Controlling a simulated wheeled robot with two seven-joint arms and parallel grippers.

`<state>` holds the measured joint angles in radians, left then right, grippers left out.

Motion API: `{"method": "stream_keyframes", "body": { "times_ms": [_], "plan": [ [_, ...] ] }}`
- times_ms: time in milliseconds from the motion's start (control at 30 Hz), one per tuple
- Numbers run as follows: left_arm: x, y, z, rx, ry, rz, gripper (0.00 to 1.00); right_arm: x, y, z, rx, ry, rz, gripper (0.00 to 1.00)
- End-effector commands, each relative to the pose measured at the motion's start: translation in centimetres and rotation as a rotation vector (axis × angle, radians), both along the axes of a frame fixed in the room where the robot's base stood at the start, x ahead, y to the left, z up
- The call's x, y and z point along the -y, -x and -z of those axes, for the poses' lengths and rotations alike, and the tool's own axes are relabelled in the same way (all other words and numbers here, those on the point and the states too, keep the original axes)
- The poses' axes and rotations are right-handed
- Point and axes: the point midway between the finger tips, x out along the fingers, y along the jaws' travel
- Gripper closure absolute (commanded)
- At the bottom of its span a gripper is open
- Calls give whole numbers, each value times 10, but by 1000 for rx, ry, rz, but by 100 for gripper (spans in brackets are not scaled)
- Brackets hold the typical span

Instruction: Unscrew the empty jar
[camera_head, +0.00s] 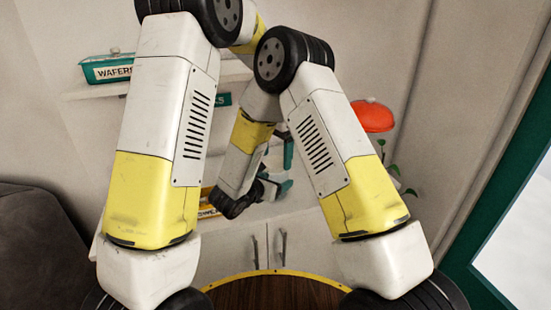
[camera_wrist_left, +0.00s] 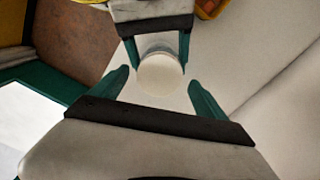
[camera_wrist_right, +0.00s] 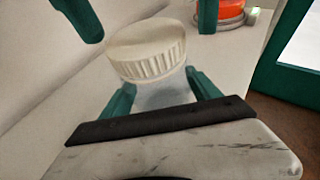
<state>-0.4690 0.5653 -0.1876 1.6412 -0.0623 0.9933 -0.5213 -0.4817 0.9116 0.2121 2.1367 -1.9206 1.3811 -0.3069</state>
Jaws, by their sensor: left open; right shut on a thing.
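The jar has a cream, ribbed lid (camera_wrist_right: 147,50) and a clear body (camera_wrist_right: 160,97); no contents show in it. It stands roughly upright in my right gripper, whose fingers are shut on the body below the lid in the right wrist view. The right gripper (camera_head: 276,187) shows small in the head view. My left gripper (camera_head: 288,153) is open above the jar. In the left wrist view the lid (camera_wrist_left: 160,76) shows from above between the left fingers, with gaps on both sides. In the head view my right arm hides much of this area, and I cannot make out the jar.
A teal WAFERS box (camera_head: 107,68) sits on a wall shelf at the left. A red rounded object (camera_head: 372,115) and a plant (camera_head: 400,170) are at the right. A round wooden surface (camera_head: 275,293) is low in front. A dark sofa (camera_head: 38,240) stands left.

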Motion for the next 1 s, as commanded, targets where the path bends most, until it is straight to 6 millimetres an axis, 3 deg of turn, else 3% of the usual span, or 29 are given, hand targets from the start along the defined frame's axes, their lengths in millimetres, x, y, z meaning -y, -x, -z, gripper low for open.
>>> {"method": "stream_keyframes", "body": {
  "times_ms": [100, 367, 567, 667, 1000],
  "plan": [
    [0, -1, -18, 3, 2, -1, 15, 0, 0, 0, 1, 0, 0, 100],
    [0, 0, -36, 2, 1, 0, 18, 0, 0, 0, 1, 0, 0, 100],
    [0, 0, -63, 2, 1, 0, 18, 0, 0, 0, 1, 0, 0, 100],
    [0, 0, -56, -2, -1, 0, 18, 0, 0, 0, 1, 0, 0, 100],
    [0, 1, -5, -1, -2, 0, 18, 0, 0, 0, 1, 0, 0, 100]
  ]
}}
